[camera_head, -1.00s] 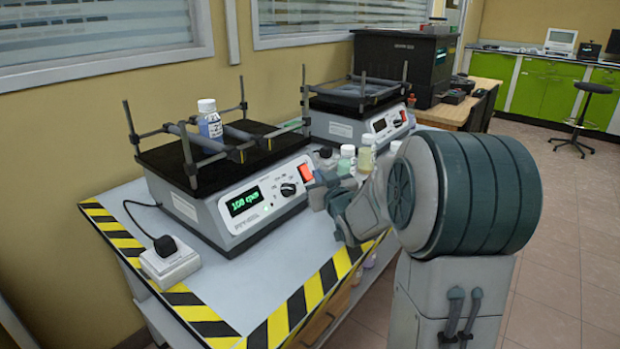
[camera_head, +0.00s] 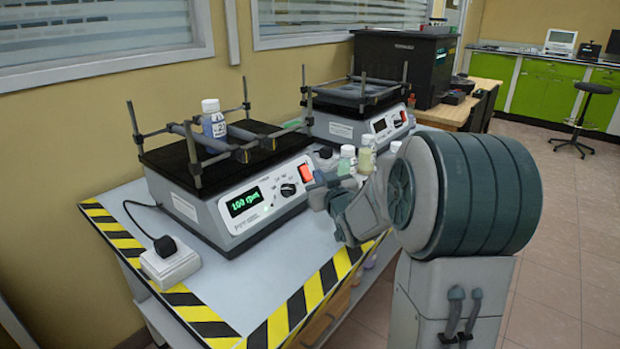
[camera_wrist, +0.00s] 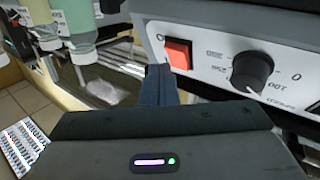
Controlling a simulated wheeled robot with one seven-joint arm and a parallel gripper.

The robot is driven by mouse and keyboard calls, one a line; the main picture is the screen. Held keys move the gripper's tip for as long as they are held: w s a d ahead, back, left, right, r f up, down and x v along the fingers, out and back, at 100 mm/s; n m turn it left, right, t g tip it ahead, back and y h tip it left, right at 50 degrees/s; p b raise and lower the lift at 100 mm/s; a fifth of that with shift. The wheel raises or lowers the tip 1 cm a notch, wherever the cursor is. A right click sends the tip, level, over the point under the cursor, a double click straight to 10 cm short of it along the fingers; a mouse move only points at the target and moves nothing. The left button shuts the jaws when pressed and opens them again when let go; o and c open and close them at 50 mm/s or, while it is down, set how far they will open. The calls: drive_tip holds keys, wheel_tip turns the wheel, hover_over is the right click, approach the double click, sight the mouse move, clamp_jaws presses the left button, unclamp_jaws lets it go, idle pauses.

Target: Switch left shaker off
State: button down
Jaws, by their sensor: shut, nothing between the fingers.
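The left shaker (camera_head: 228,212) stands on the table with its green display (camera_head: 245,201) lit and reading about 100 rpm. Its black platform (camera_head: 190,167) carries a bottle with a white cap (camera_head: 212,122) between the bars. The red switch (camera_head: 306,172) is at the right end of its front panel, beside a black knob (camera_head: 288,189). In the wrist view the red switch (camera_wrist: 178,53) and knob (camera_wrist: 252,73) show close up. My gripper (camera_head: 317,187) is shut and empty, its tips (camera_wrist: 159,73) just below and left of the switch; I cannot tell whether they touch.
A second shaker (camera_head: 345,129) stands behind to the right. Several bottles (camera_head: 366,160) stand beyond my gripper. A power socket block (camera_head: 172,264) with a plug and cable sits at the front left. Yellow-black tape (camera_head: 290,313) marks the table edge.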

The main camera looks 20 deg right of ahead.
drive_tip(key=shift+f, duration=0.1)
idle(0.5)
drive_tip(key=shift+w+a+f+b, duration=0.1)
drive_tip(key=shift+w+a+b, duration=0.15)
drive_tip(key=shift+b, duration=0.25)
drive_tip(key=shift+w+a+f+b, duration=0.15)
drive_tip(key=shift+w+f+b, duration=0.15)
drive_tip(key=shift+b, duration=0.2)
idle(0.7)
drive_tip(key=shift+s, duration=0.15)
drive_tip(key=shift+s+d+r, duration=0.25)
drive_tip(key=shift+s+d, duration=0.1)
